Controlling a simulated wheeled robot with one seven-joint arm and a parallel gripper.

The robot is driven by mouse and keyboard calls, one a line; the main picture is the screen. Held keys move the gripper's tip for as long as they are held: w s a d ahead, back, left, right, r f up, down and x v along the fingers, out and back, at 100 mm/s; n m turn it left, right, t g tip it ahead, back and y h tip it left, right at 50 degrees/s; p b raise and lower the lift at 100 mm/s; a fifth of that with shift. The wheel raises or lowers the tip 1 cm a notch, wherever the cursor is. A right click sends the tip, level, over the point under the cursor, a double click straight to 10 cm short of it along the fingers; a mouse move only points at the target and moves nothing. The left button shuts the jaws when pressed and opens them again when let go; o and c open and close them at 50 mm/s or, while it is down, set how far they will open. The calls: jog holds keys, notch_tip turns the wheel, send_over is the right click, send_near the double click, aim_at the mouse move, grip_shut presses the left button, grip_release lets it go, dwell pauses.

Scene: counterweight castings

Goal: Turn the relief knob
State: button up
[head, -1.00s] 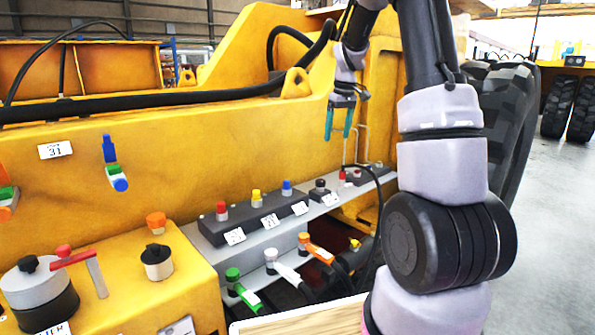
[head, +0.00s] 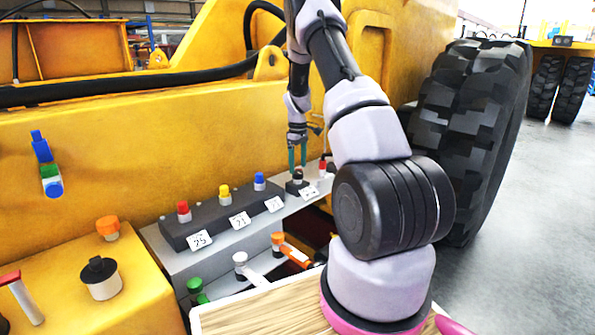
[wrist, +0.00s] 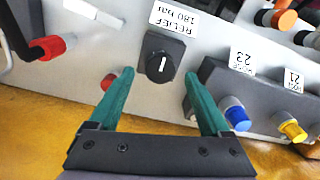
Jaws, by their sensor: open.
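The relief knob (wrist: 160,66) is a round black knob with a white pointer line, on a dark square base. A label reading "RELIEF 180 bar" (wrist: 175,18) sits beside it in the wrist view, upside down. In the head view the knob (head: 297,176) stands on the grey ledge, right of the dark block of coloured knobs. My gripper (wrist: 160,85) has two green fingers, open and empty. In the wrist view the knob lies between and beyond the fingertips; no contact shows. In the head view my gripper (head: 297,165) points down just above the knob.
A dark block (head: 205,220) with red, yellow and blue knobs stands left of the relief knob. A red-tipped fitting (wrist: 47,48) is close on the other side. Green, white and orange handles (head: 292,251) sit below the ledge. A yellow machine wall (head: 130,150) rises behind.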

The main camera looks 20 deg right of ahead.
aim_at(298, 175)
jog(key=shift+f, duration=1.4)
grip_shut()
